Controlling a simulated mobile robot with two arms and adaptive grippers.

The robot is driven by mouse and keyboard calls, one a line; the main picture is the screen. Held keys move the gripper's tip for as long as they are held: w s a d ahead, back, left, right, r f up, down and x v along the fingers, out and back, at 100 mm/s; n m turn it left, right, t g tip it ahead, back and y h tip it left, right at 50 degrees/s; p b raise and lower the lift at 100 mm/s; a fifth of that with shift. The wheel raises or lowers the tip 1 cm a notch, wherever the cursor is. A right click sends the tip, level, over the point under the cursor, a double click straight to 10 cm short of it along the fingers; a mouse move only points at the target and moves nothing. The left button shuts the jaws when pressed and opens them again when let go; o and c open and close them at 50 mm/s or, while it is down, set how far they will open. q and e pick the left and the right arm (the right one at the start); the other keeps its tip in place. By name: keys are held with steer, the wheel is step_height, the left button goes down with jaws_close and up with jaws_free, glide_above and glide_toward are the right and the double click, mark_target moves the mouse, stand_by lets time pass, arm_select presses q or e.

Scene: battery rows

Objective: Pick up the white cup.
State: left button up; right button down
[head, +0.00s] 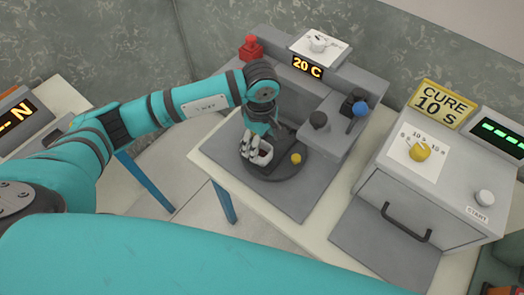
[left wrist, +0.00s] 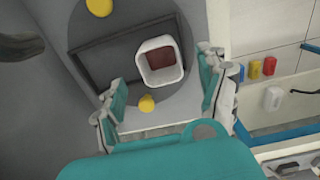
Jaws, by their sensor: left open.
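The white cup (head: 264,155) stands on the dark round plate (head: 278,172) of the grey machine in the head view, partly hidden by my left gripper. In the left wrist view the cup (left wrist: 142,62) is a rounded square from above, with something dark red inside. My left gripper (head: 257,152) is open over the plate, close to the cup. In the left wrist view its two fingers (left wrist: 162,84) are spread wide, with the cup between and just beyond their tips. I cannot tell whether a finger touches it. My right gripper is not in view.
A yellow knob (head: 296,158) is on the plate's edge beside the cup. The grey machine's head (head: 327,125) with a blue ball lever (head: 360,109) overhangs close by on the right. A grey oven (head: 440,180) with a CURE sign stands further right.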

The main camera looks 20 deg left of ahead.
mark_target(261, 149)
arm_select(q)
step_height(261, 149, down, 4)
steer(key=shift+s+r+p, duration=0.1)
steer(key=shift+r+p, duration=0.05)
steer(key=shift+p, duration=0.4)
steer(key=shift+c, duration=0.9)
steer(key=c, duration=0.9)
steer(key=shift+o, duration=0.2)
